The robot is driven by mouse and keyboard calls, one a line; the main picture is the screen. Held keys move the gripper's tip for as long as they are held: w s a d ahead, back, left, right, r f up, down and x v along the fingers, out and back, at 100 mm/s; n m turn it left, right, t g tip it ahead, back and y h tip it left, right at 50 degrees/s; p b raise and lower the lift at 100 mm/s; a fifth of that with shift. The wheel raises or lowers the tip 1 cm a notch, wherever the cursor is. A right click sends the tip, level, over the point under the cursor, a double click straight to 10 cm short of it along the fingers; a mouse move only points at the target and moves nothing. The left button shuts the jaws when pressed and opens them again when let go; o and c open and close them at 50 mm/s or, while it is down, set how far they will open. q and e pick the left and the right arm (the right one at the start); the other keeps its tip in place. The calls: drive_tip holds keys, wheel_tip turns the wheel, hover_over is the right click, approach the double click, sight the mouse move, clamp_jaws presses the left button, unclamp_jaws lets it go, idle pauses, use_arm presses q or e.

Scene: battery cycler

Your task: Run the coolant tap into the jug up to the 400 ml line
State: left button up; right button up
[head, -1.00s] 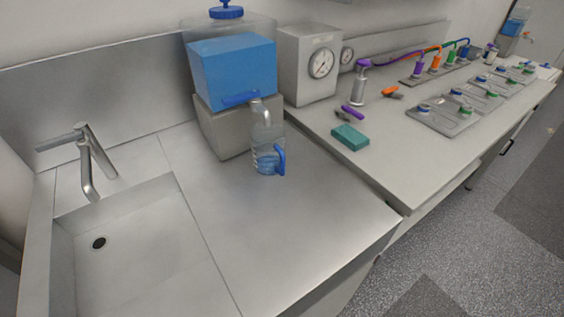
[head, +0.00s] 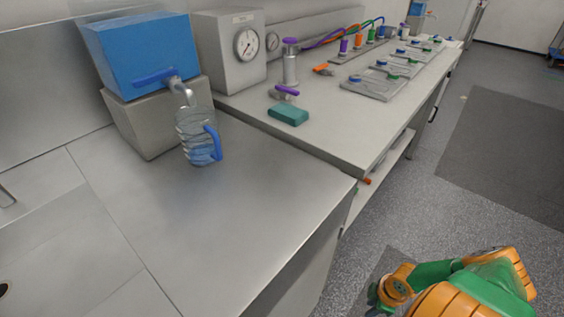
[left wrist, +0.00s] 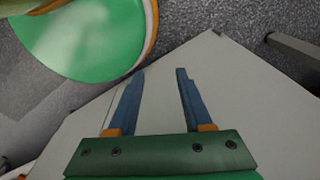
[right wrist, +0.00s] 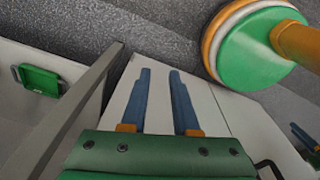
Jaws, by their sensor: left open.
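The clear jug (head: 193,138) with a blue handle stands upright on the steel counter, under the metal spout (head: 182,91) of the coolant tap. It holds some bluish liquid low down; its markings are too small to read. The tap has a blue lever (head: 153,77) and comes from the blue tank (head: 138,52) on a grey block. I cannot tell whether coolant is flowing. My left gripper (left wrist: 158,74) is open and empty in the left wrist view. My right gripper (right wrist: 160,72) has its fingers apart and empty in the right wrist view. Neither gripper is near the jug.
A gauge box (head: 228,48), a teal block (head: 288,115) and a purple-topped cylinder (head: 290,65) stand on the bench to the right. Several trays (head: 371,86) lie farther along. The steel counter (head: 240,190) before the jug is clear. Open floor lies right.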

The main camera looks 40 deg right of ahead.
drive_tip(key=w+d+n+b, duration=0.2)
drive_tip(key=w+d+b, duration=0.2)
drive_tip(key=d+b, duration=0.6)
drive_tip(key=shift+w+d, duration=0.15)
drive_tip(key=shift+d, duration=0.4)
drive_tip(key=o, duration=0.4)
idle(1.1)
drive_tip(key=c, duration=0.4)
